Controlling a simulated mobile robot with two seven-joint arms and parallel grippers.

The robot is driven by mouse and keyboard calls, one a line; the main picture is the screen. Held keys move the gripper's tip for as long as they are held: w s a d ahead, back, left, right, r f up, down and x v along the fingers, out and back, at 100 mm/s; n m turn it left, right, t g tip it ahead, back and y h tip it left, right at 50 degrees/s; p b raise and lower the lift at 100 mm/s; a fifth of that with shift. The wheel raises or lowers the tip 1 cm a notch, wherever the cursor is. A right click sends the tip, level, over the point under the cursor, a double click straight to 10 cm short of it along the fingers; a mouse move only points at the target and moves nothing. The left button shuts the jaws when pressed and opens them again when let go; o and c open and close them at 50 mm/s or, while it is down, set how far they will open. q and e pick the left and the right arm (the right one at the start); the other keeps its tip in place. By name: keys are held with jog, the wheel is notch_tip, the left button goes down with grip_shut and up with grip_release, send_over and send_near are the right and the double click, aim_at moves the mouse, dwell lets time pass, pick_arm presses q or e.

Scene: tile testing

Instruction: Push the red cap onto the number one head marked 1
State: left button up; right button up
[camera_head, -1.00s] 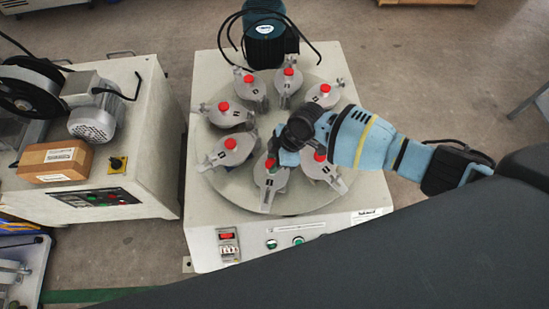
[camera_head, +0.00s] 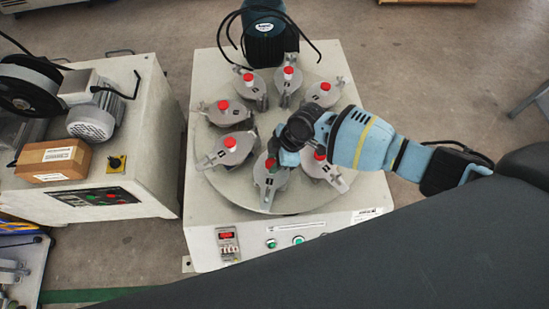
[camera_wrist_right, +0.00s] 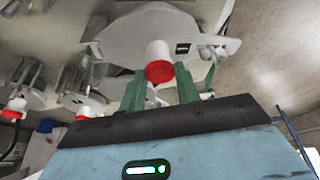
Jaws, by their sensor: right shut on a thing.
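The heads sit in a ring on the round plate (camera_head: 240,192) of the cream machine, each a grey metal body with a red cap on top. My right gripper (camera_head: 272,160) is over the front head (camera_head: 268,182), at its red cap (camera_head: 270,164); my wrist partly hides this spot. In the right wrist view, the green fingers (camera_wrist_right: 159,74) stand on either side of the red cap (camera_wrist_right: 159,72) on its white neck. The gripper is shut on this cap. The head's dark mark (camera_wrist_right: 183,47) is too small to read surely. My left gripper is not in view.
Neighbouring heads stand close by: one front left (camera_head: 229,149), one front right (camera_head: 325,168) under my wrist. A second machine with a cardboard box (camera_head: 55,160) is at left.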

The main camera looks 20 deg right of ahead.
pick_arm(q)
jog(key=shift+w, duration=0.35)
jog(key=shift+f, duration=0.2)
pick_arm(e)
jog(key=shift+f, duration=0.3)
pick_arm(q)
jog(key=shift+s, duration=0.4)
pick_arm(e)
jog(key=o, duration=1.4)
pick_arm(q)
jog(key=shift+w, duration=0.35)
pick_arm(e)
jog(key=shift+o, duration=0.4)
